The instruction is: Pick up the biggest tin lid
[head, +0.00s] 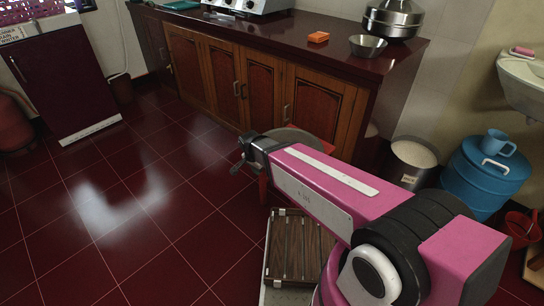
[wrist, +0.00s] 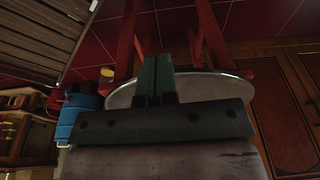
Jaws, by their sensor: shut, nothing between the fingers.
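A round grey metal disc (head: 295,136), which looks like a large tin lid, rests on a red stool (head: 327,148). My gripper and arm partly hide it in the head view. My gripper (head: 237,168) is at the near left side of the disc, shut and empty. In the wrist view, the disc's pale rim (wrist: 222,88) shows behind the shut fingers of my gripper (wrist: 155,62), with red stool legs around it. I cannot tell whether the fingers touch the disc. No other lid can be made out for sure.
A dark counter (head: 270,40) holds a steel pot (head: 393,20), a bowl (head: 367,45) and an orange box (head: 318,37). A slatted wooden rack (head: 293,250) stands below my arm. A metal bin (head: 412,165) and blue drum (head: 480,185) stand right.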

